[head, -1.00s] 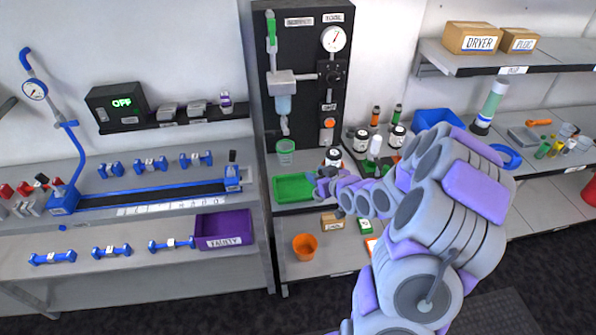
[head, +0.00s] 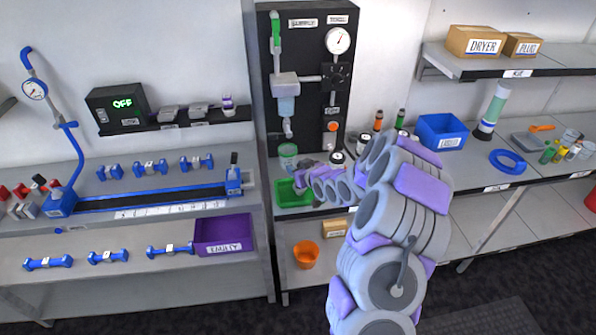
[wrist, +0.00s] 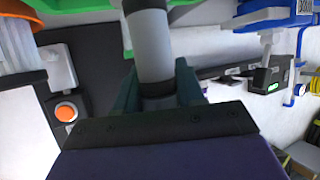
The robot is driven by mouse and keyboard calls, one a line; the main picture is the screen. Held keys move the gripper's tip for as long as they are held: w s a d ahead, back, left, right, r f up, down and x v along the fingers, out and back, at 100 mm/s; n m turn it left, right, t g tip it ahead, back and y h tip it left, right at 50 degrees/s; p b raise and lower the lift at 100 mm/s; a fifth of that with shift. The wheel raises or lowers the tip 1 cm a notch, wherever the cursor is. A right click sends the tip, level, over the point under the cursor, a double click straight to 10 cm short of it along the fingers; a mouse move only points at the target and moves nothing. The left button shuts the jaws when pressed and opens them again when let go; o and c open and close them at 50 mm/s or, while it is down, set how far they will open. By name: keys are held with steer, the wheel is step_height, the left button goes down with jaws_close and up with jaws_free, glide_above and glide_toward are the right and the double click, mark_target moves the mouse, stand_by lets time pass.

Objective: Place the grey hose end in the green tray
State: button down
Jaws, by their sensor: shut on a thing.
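The green tray (head: 287,200) sits on the grey shelf in front of the dark panel. My gripper (head: 303,183) is over the right part of the tray and hides some of it. In the wrist view my gripper (wrist: 158,88) has its dark green fingers closed on the grey hose end (wrist: 151,45), a grey cylinder with a dark band between the fingers. A bright green edge of the tray (wrist: 95,4) shows at the top of that view. I cannot tell whether the hose end touches the tray.
A green-white cup (head: 288,150) stands behind the tray, and a white jar with a dark cap (head: 336,160) stands to the right. The dark panel (head: 303,60) rises behind. An orange cup (head: 306,254) and a purple bin (head: 224,236) are lower down.

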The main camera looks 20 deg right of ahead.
steer(key=shift+a, duration=0.15)
steer(key=shift+f, duration=0.1)
steer(key=c, duration=0.7)
jaws_free()
steer(key=shift+d, duration=0.3)
steer(key=shift+a, duration=0.15)
steer(key=shift+p+v, duration=1.1)
steer(key=shift+v, duration=5)
